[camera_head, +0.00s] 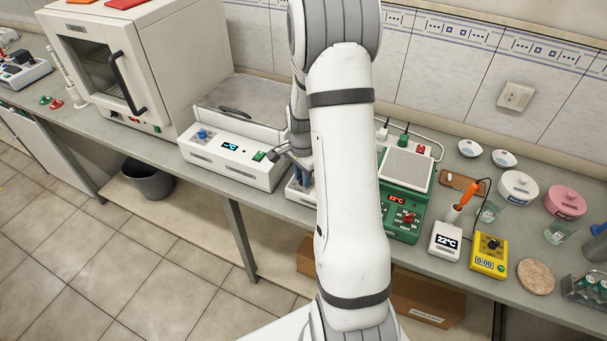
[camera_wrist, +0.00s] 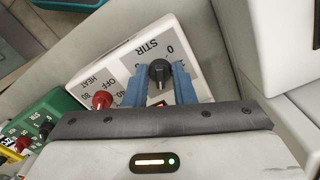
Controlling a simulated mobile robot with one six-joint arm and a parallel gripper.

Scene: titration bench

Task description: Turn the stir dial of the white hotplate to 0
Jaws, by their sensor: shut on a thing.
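The white hotplate (camera_wrist: 112,62) shows in the wrist view with its panel turned around in the picture. Its black stir dial (camera_wrist: 160,72) sits near the STIR print, with a 0 printed close to it. My gripper (camera_wrist: 162,84) has its two blue fingers on either side of this dial and is shut on it. I cannot read the dial's exact setting for sure. The red heat dial (camera_wrist: 101,100) is to the left, clear of the fingers. In the head view only a small part of the white hotplate (camera_head: 297,192) shows; my arm hides the rest.
A green hotplate (camera_head: 405,188) stands just right of my arm. A white device with a lit display (camera_head: 228,150) stands to the left. The bench's front edge is close.

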